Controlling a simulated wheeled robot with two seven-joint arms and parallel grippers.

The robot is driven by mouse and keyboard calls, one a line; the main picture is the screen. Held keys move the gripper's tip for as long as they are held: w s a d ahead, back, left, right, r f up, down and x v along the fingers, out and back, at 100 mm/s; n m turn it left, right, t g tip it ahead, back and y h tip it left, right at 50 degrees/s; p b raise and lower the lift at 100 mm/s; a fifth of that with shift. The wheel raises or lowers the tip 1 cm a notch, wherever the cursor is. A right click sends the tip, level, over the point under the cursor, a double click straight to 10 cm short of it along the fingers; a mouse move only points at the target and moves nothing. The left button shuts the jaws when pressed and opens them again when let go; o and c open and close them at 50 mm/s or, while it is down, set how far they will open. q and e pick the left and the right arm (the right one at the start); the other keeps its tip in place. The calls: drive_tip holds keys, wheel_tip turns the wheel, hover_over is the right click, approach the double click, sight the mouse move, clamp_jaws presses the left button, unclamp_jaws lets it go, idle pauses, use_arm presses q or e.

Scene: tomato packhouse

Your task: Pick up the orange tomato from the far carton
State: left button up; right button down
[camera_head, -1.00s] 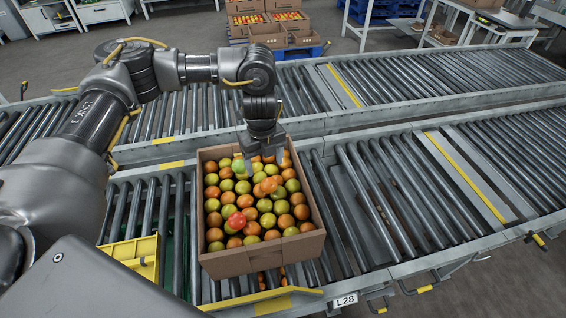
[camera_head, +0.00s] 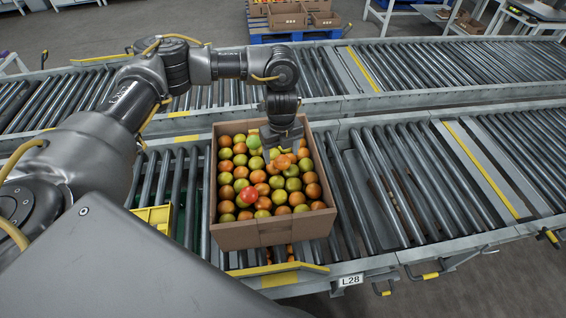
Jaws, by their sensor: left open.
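An open brown carton (camera_head: 262,236) full of orange, green and red tomatoes stands on the near roller conveyor. My left gripper (camera_head: 282,158) points down into its back half, with its fingers apart and low over the tomatoes. An orange tomato (camera_head: 282,162) shows at the fingertips; I cannot tell whether the fingers touch it. The gripper and wrist hide part of the back rows and the back wall. A redder tomato (camera_head: 249,196) lies on top nearer the front left. My right gripper is out of view.
A yellow bin (camera_head: 155,217) is left of the carton. The rollers (camera_head: 400,190) to the right are clear. A second conveyor (camera_head: 420,75) runs behind. Further cartons (camera_head: 288,20) stand on a blue pallet at the back.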

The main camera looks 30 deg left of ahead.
sight(282, 158)
use_arm(q)
drive_tip(key=f, duration=0.3)
drive_tip(key=shift+w, duration=0.2)
drive_tip(key=shift+f, duration=0.4)
drive_tip(key=c, duration=0.8)
drive_tip(key=shift+r, duration=0.15)
